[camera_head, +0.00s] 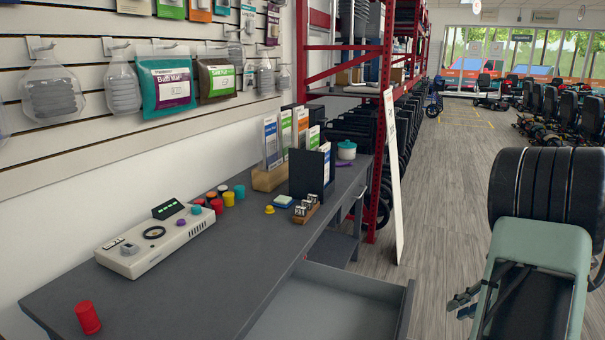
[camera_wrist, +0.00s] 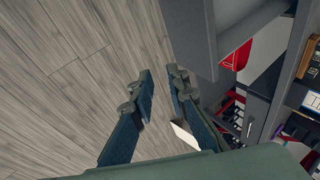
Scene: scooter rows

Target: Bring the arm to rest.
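My arm (camera_head: 540,240) shows at the lower right of the head view, a pale green link with black parts, over the floor to the right of the desk. My gripper (camera_head: 462,304) points left there, close to the right of the open drawer. In the wrist view my gripper (camera_wrist: 160,75) has its two dark fingers apart, with only wood floor between the tips. It holds nothing. The grey edge of the desk or drawer (camera_wrist: 200,35) is just right of the fingertips; I cannot tell the exact gap.
The grey desk (camera_head: 240,262) has its drawer (camera_head: 335,305) pulled out. On it are a control box (camera_head: 155,240), a red cylinder (camera_head: 88,318), several coloured caps and a brochure holder (camera_head: 305,175). A red shelf rack (camera_head: 385,120) stands behind. The aisle floor (camera_head: 450,190) is clear.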

